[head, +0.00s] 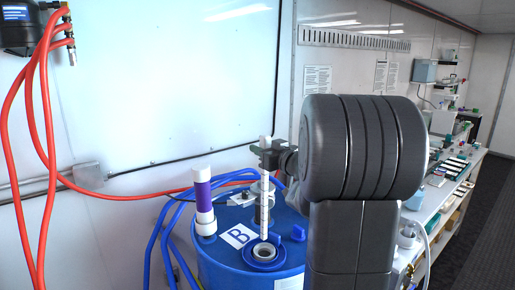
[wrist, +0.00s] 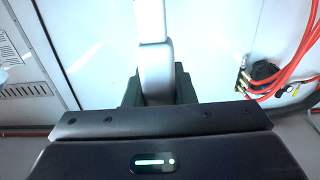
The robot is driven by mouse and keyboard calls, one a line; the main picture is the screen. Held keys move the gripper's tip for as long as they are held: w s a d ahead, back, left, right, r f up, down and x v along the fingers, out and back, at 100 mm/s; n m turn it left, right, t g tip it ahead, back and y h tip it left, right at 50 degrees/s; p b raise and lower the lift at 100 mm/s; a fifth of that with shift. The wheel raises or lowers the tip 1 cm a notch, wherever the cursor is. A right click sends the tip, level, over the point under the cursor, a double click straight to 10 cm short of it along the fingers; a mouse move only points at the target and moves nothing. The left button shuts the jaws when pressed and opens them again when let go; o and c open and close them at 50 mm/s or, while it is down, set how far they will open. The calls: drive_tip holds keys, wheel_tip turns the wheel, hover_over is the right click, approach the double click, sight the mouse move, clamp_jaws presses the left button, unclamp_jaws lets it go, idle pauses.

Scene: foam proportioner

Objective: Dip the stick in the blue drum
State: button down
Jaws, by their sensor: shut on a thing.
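The blue drum (head: 222,262) stands at the lower middle of the head view, with a "B" label on its top. In the wrist view, the stick (wrist: 153,55) sits between the dark fingers (wrist: 155,88).
A purple and white tube (head: 203,200) stands up from the drum's lid at left. Blue hoses (head: 160,240) run beside the drum, and red hoses (head: 45,110) hang at far left. A cluttered bench (head: 450,190) is at right.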

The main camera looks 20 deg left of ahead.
drive_tip(key=b, duration=1.2)
hover_over(266, 226)
drive_tip(key=x, duration=0.2)
drive_tip(key=shift+w+a+f, duration=0.1)
drive_tip(key=shift+f, duration=3.05)
drive_tip(key=shift+a+f, duration=0.1)
drive_tip(key=shift+f, duration=3.05)
drive_tip(key=shift+f+b, duration=4.75)
drive_tip(key=shift+f, duration=2.1)
drive_tip(key=shift+r, duration=0.1)
